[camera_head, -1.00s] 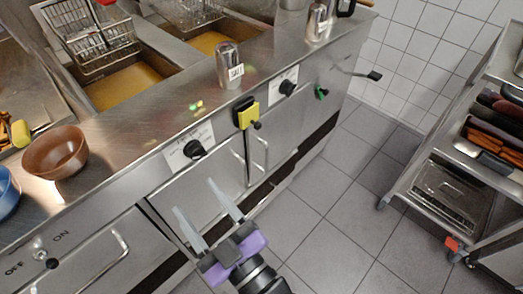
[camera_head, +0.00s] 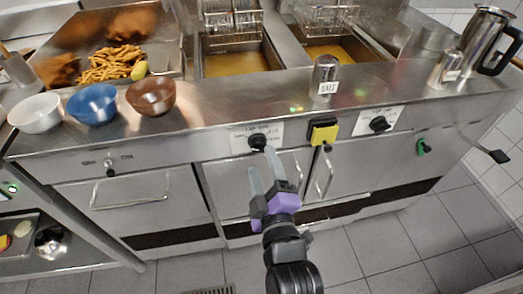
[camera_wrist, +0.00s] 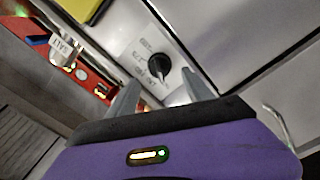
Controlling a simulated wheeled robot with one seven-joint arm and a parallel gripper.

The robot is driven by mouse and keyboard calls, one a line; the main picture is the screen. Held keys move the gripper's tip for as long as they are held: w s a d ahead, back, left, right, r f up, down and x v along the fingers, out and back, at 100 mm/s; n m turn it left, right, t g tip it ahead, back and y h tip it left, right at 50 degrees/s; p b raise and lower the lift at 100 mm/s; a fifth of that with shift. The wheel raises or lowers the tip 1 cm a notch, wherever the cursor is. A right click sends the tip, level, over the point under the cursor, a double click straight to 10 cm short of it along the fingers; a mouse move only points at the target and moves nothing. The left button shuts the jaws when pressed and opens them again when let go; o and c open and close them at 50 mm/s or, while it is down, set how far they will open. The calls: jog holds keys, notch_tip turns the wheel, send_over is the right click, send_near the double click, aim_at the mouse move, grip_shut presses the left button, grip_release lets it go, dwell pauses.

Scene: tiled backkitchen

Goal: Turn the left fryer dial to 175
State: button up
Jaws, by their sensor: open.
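The left fryer dial (camera_head: 258,142) is a black knob on a white label plate on the counter's front panel, below the left fryer basin. My gripper (camera_head: 262,164) is open just below and in front of it, its two grey fingers pointing up toward the dial. In the wrist view the dial (camera_wrist: 158,66) shows ahead of the fingers (camera_wrist: 158,96), apparently apart from them.
A yellow box (camera_head: 323,131) sticks out between the two dials. Door handles (camera_head: 325,172) protrude below the panel. A salt shaker (camera_head: 325,76) and bowls (camera_head: 151,96) stand on the counter. A green knob (camera_head: 423,147) and a black-tipped lever (camera_head: 499,156) are at right. The floor in front is clear.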

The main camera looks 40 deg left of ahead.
aim_at(258, 150)
jog(key=shift+x, duration=2.2)
grip_shut()
